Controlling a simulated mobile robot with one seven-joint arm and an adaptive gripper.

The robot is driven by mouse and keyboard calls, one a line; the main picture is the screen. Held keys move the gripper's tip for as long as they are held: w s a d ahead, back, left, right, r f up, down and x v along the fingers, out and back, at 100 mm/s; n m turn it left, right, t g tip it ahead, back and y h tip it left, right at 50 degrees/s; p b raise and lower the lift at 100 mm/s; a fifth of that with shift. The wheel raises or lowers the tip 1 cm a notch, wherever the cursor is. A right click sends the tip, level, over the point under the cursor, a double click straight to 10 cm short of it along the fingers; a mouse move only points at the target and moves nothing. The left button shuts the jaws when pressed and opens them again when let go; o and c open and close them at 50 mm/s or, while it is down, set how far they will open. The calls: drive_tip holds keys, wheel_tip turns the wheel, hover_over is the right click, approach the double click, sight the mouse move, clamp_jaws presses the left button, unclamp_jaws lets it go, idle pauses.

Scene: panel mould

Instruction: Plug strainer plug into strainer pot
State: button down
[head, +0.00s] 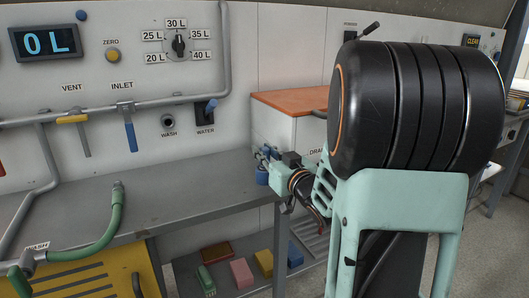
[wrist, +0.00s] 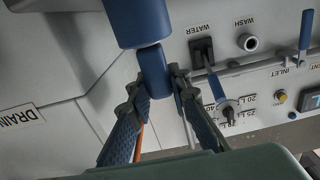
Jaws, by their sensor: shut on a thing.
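A wider blue round body (wrist: 137,22) adjoins the held part, cut off by the top edge of the view. A blue piece (head: 262,177) also shows just below the gripper in the head view. I cannot make out the strainer pot for certain in either view.
The grey bench top (head: 165,190) is mostly clear, with a green hose (head: 105,230) at its left. A white cabinet with an orange top (head: 290,101) stands behind my gripper. Coloured blocks lie on a low shelf (head: 225,255). The wall carries pipes, valves and a dial (head: 179,43).

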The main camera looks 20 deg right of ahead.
drive_tip(key=c, duration=1.7)
unclamp_jaws()
drive_tip(key=s, duration=1.2)
drive_tip(key=shift+d, duration=0.2)
